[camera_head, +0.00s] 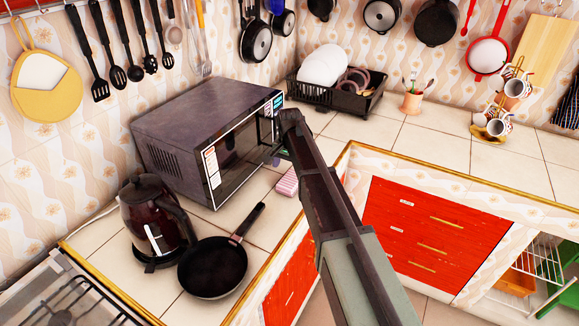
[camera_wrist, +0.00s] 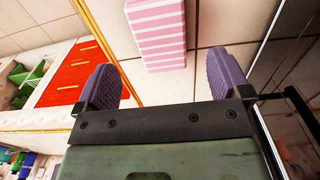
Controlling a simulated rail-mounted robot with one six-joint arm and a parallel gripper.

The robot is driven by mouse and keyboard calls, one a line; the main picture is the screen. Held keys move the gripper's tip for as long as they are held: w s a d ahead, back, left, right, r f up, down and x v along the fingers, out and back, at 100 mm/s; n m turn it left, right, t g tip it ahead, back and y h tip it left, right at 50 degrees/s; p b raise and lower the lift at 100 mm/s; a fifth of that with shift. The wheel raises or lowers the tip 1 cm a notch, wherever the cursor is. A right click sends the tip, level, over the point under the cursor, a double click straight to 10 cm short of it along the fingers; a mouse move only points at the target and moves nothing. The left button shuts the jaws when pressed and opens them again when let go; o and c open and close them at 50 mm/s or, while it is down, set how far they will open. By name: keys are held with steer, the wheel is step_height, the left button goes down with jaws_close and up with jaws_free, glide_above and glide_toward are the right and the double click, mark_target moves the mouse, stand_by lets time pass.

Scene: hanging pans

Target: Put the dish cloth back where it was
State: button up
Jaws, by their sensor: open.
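A pink-and-white striped folded cloth (camera_head: 287,182), which looks like the dish cloth, lies on the tiled counter (camera_head: 425,143) in front of the microwave's right end. It also shows at the top of the wrist view (camera_wrist: 157,35), beyond the fingertips and roughly between their lines. My gripper (camera_head: 273,152) is by the microwave's front right side, partly hidden by my own arm in the head view. In the wrist view its two purple fingers (camera_wrist: 162,75) are spread apart with nothing between them. The cloth is apart from the fingers.
The microwave (camera_head: 207,140) stands close beside my gripper. A kettle (camera_head: 152,215) and a black pan (camera_head: 213,266) are at the front left. A dish rack (camera_head: 335,98) stands behind. A dark striped cloth (camera_head: 568,108) hangs at the right edge.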

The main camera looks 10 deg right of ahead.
mark_target(289, 180)
step_height(289, 180, up, 6)
steer(key=p, duration=0.3)
steer(key=s+n, duration=0.8)
steer(key=s, duration=2.1)
steer(key=shift+s+d+f, duration=0.25)
steer(key=shift+s+f, duration=0.1)
steer(key=shift+f, duration=0.05)
stand_by(2.4)
